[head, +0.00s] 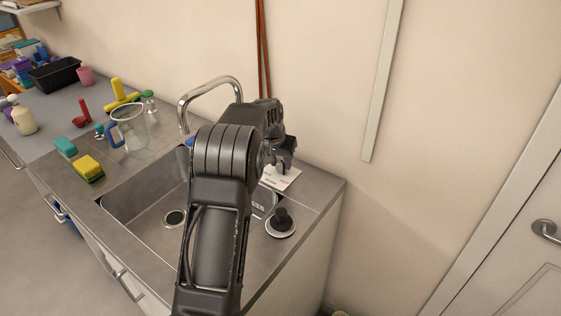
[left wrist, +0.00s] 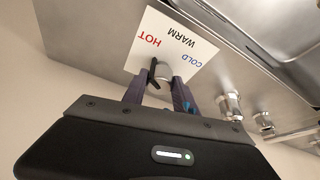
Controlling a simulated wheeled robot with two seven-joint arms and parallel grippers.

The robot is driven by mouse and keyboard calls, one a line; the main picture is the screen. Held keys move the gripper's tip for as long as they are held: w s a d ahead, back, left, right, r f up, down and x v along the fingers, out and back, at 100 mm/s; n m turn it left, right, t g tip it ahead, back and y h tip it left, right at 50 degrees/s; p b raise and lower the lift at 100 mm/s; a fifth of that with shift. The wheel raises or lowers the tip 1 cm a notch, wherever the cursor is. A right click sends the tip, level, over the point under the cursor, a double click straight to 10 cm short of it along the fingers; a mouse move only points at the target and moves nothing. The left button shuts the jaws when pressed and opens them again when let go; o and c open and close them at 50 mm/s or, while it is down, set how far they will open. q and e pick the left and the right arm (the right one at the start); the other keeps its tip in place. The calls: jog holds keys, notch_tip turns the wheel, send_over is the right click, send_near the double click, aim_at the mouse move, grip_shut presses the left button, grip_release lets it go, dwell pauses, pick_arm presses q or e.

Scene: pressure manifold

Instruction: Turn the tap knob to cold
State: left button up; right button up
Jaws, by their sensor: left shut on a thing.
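A white card (left wrist: 168,45) marked HOT, WARM and COLD lies on the counter behind the sink; part of it shows in the head view (head: 281,178). The tap knob (left wrist: 163,72), silvery with a black pointer, stands at the card's edge in the left wrist view. The pointer's upper end is nearest the word HOT. My left gripper (left wrist: 157,88) is shut on the knob, one finger on each side. In the head view my left gripper (head: 281,158) is over the card, and my arm hides the knob. My right gripper is in neither view.
A curved tap spout (head: 208,88) rises behind the sink (head: 140,195). A black-knobbed round piece (head: 281,222) is on the right counter. A glass jug (head: 130,128), sponge (head: 88,168) and several items crowd the left. The wall is close behind.

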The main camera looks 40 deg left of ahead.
pick_arm(q)
grip_shut()
